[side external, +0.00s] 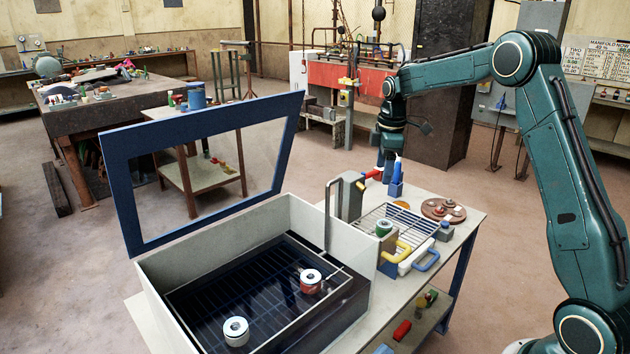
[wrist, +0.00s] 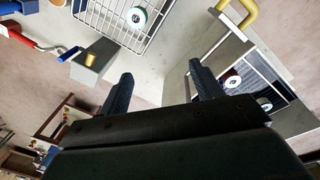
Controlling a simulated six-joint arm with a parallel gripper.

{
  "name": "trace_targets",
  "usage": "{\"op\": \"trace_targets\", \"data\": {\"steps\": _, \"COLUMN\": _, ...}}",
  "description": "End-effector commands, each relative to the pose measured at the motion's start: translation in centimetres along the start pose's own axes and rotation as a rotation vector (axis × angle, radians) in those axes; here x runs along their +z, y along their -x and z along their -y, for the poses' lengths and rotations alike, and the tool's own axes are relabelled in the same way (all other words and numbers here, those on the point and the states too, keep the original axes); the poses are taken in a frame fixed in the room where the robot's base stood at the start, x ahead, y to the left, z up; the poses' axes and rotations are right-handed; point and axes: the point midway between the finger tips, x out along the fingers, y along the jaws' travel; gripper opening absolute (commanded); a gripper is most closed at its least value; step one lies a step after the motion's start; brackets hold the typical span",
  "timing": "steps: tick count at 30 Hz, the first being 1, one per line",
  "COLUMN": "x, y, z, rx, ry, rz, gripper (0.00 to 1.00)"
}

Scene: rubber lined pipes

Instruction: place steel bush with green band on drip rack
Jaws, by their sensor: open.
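The steel bush with green band (side external: 384,228) rests on the wire drip rack (side external: 372,216), near the end by the wash tank. In the wrist view the bush (wrist: 138,16) sits upright on the wires of the rack (wrist: 103,26), near its edge. My gripper (side external: 388,168) is beyond the rack, apart from the bush. In the wrist view its fingers (wrist: 162,85) are spread with nothing between them. A bush with a red band (side external: 310,281) and a pale one (side external: 236,331) lie in the dark tank.
The pale tank (side external: 277,215) has a raised blue-framed lid (side external: 120,190). A yellow handle (side external: 403,252) and blue handle (side external: 428,262) stand beside the rack. A grey block (wrist: 94,61) is near my fingers. A round brown board (side external: 441,212) holds small parts.

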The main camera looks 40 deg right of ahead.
Motion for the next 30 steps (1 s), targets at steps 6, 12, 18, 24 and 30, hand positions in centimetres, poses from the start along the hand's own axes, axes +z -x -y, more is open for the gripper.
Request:
{"op": "trace_targets", "data": {"steps": 6, "x": -1.2, "y": 5.2, "z": 4.7, "rx": 0.048, "ry": -0.105, "rz": -0.031, "gripper": 0.65}}
{"op": "trace_targets", "data": {"steps": 12, "x": -1.6, "y": 8.8, "z": 9.3, "rx": 0.083, "ry": -0.205, "rz": -0.066, "gripper": 0.65}}
{"op": "trace_targets", "data": {"steps": 18, "x": -1.4, "y": 11.7, "z": 14.2, "rx": 0.112, "ry": -0.305, "rz": -0.109, "gripper": 0.65}}
{"op": "trace_targets", "data": {"steps": 24, "x": -0.6, "y": 13.6, "z": 19.1, "rx": 0.133, "ry": -0.405, "rz": -0.158, "gripper": 0.65}}
{"op": "trace_targets", "data": {"steps": 30, "x": 0.8, "y": 14.6, "z": 24.0, "rx": 0.145, "ry": -0.505, "rz": -0.212, "gripper": 0.65}}
